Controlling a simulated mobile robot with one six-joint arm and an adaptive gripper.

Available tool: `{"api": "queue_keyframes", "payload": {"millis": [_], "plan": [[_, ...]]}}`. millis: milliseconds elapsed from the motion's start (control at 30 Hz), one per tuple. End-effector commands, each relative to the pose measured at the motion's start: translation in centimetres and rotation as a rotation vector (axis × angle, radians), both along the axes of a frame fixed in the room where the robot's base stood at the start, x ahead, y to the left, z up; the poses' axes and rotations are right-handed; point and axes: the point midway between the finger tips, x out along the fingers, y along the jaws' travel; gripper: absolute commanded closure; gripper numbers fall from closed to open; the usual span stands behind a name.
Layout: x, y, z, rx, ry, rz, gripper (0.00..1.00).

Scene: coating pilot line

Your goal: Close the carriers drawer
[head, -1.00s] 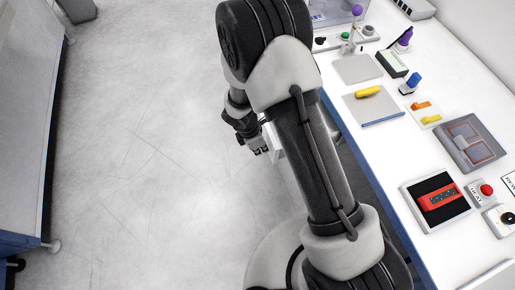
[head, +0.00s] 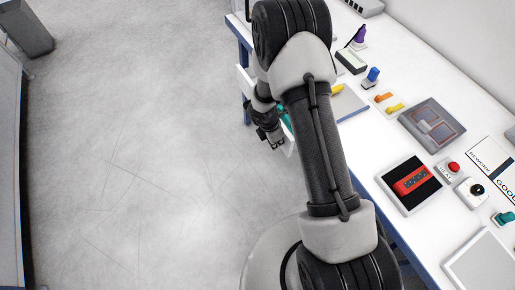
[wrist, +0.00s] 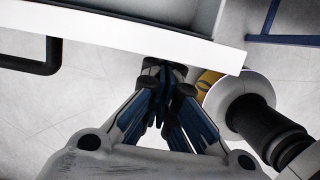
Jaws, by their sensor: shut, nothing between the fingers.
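The carriers drawer (wrist: 120,28) stands pulled out. Its white front panel crosses the top of the wrist view, with a black bar handle (wrist: 32,62) at the left and part of the grey inside above. In the head view, a white edge of the drawer (head: 243,82) shows out from the bench, and teal contents (head: 286,119) show beside my arm; my arm hides most of it. My gripper (wrist: 163,78) is shut and empty, close to the outer face of the drawer front, right of the handle. I cannot tell whether it touches. It also shows in the head view (head: 274,140).
The white bench (head: 365,125) runs along the right, holding a red device on a black pad (head: 410,182), a grey tray (head: 432,124) and buttons. The floor (head: 135,150) to the left is clear. A grey bin (head: 28,30) stands far left.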

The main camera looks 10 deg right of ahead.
Motion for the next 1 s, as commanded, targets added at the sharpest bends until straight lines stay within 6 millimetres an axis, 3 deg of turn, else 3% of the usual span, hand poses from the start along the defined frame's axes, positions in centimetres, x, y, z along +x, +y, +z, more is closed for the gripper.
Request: {"api": "queue_keyframes", "payload": {"millis": [33,200,400,600,1000], "plan": [[0.4,-1.5,0.3,0.0,0.0,-0.006,1.0],[1.4,-5.1,0.3,0.0,0.001,-0.005,1.0],[2.3,-7.9,0.3,0.0,-0.001,-0.003,1.0],[2.7,-9.3,0.1,-0.001,-0.001,-0.001,1.0],[2.8,-9.7,0.0,-0.002,-0.001,0.0,1.0]]}}
